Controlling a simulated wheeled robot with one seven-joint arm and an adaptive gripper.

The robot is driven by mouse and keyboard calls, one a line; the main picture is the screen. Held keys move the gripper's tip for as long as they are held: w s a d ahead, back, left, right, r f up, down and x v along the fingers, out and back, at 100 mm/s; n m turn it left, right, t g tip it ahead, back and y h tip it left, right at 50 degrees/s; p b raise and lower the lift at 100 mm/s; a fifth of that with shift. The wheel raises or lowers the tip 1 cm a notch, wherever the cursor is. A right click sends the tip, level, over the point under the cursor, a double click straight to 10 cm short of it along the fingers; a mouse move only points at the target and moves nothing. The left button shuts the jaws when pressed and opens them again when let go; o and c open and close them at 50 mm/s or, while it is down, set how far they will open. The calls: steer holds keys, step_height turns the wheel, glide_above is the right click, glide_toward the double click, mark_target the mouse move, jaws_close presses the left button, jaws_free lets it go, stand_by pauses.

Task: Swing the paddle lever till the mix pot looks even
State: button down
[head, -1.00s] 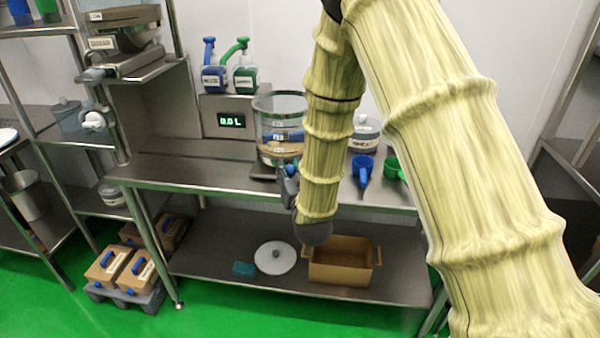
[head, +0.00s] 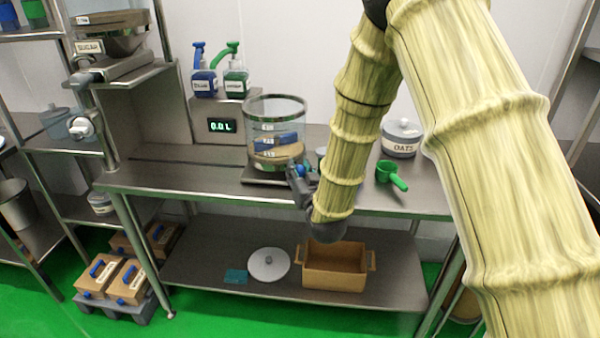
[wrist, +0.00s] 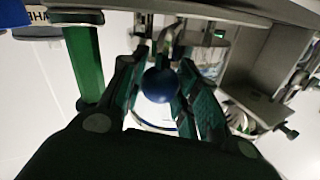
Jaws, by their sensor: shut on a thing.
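The mix pot (head: 276,118) is a clear cylinder on a dark base on the steel bench. A blue paddle (head: 268,141) sits inside it, above a brown layer (head: 277,157) at the bottom. Whether the mix is even is hard to tell. My gripper (head: 301,176) is at the pot's lower right, by the bench's front edge. In the wrist view my gripper (wrist: 164,77) is shut on the blue ball knob (wrist: 161,85) of the paddle lever. The lever's shaft is mostly hidden by the fingers and knob.
A display (head: 222,126) reads 0.0 L, with blue (head: 204,82) and green (head: 236,82) pump bottles above. A green scoop (head: 391,175) and an oats tub (head: 402,138) stand right of my arm. A brown crate (head: 334,268) and white lid (head: 268,264) lie on the lower shelf.

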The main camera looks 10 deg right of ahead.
steer(key=shift+w+r, duration=0.1)
steer(key=shift+r, duration=0.2)
steer(key=c, duration=1.1)
jaws_free()
steer(key=shift+c, duration=0.2)
steer(key=shift+o, duration=0.5)
steer(key=shift+f, duration=0.1)
steer(key=s+d, duration=0.1)
steer(key=s, duration=1.1)
steer(key=shift+d, duration=0.3)
